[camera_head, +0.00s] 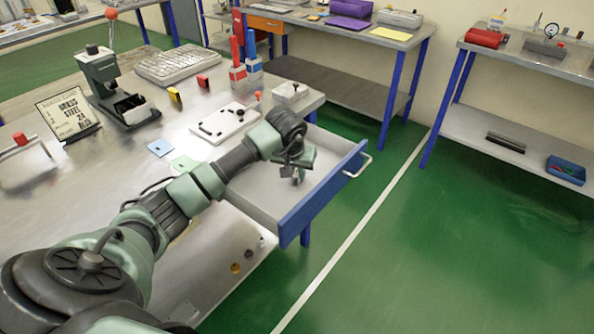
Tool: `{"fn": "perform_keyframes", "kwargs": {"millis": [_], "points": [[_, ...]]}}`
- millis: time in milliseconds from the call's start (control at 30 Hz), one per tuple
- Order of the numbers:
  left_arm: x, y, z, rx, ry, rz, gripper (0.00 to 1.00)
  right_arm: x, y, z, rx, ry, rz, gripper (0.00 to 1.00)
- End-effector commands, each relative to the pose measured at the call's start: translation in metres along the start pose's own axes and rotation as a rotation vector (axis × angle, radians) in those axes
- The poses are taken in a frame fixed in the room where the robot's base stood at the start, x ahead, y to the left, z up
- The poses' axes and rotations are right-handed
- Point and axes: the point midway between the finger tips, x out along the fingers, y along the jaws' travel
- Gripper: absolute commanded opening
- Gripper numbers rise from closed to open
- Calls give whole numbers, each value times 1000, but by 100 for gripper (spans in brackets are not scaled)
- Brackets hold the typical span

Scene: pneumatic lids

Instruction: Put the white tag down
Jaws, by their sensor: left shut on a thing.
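My left arm reaches from the lower left across the bench. My left gripper (298,174) points down over the open drawer (322,194), which has a blue front and a pale inside. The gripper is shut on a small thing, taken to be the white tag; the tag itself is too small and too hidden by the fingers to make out. I cannot tell whether it touches the drawer floor. My right gripper is not in view.
The metal bench (60,205) holds a blue tag (160,147), a green tag (184,163), a white plate with dark slots (225,122), a green press (102,75) and a sign (68,112). The drawer's handle (358,165) juts over clear green floor.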

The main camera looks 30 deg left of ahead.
Motion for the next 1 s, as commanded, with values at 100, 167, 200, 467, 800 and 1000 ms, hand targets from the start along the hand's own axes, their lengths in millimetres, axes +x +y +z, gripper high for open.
{"fn": "perform_keyframes", "kwargs": {"millis": [100, 167, 200, 467, 800, 1000], "points": [[-1, 0, -1, 0, 1, 0, 0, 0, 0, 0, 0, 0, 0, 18], [0, 0, 0, 0, 1, 0, 0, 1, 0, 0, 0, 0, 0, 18], [1, 0, 0, 0, 1, 0, 0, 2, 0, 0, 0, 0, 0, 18], [2, 0, 0, 0, 1, 0, 37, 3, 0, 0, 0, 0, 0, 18], [-8, 0, -2, 1, 3, 0, 37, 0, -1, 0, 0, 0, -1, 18], [-47, -1, -3, 2, 7, -1, 37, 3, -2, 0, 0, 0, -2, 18]]}}
